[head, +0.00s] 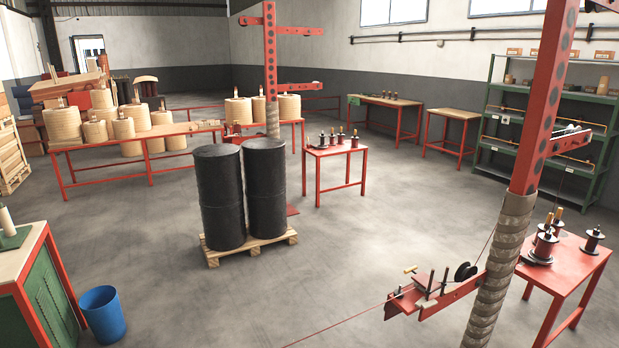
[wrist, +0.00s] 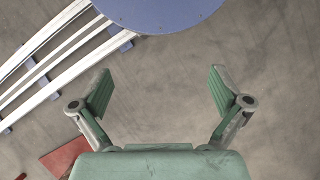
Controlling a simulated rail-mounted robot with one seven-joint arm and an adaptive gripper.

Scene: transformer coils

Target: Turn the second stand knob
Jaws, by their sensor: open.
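A red stand with a wrapped column (head: 488,270) rises at the right of the head view. Low on it, a red bracket carries a small fitting with a pale yellow knob (head: 411,269) at its left end, black upright pins and a black spool (head: 466,271). A second, similar red stand (head: 271,75) stands farther back behind the black drums; its low fitting (head: 236,137) is small and partly hidden by them. My gripper (wrist: 162,78) shows only in the wrist view, its two green-padded fingers wide apart and empty above grey floor. No knob shows there.
Two black drums (head: 222,196) stand on a wooden pallet (head: 252,250). A red table with spools (head: 568,272) is at the right. A thin red line runs low from the near bracket. A blue bucket (head: 103,313) stands at left. The middle floor is clear.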

